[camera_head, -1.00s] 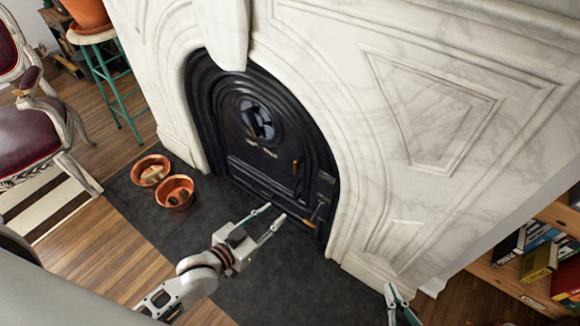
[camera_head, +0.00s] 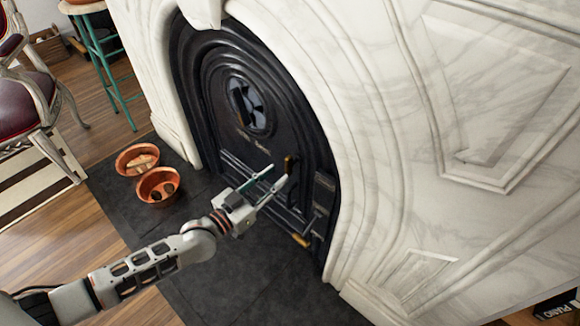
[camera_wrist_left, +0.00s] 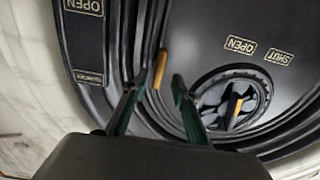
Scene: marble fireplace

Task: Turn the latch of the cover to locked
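The black arched cover (camera_head: 215,75) stands in the marble fireplace. A brass latch handle (camera_head: 290,163) sticks out on its right side. My left gripper (camera_head: 277,175) is open, with its fingertips close to this handle. In the left wrist view the handle (camera_wrist_left: 161,66) shows between the two fingertips (camera_wrist_left: 159,80), slightly beyond them. I cannot tell whether either finger touches it. The base of the handle is partly hidden by a finger. My right gripper is not in view.
A round vent (camera_head: 246,104) with its own brass handle (camera_wrist_left: 235,110) and OPEN and SHUT labels sits in the cover. Another brass handle (camera_head: 301,240) is low on the right. Two copper bowls (camera_head: 157,184) stand on the dark hearth (camera_head: 255,275), which is otherwise clear.

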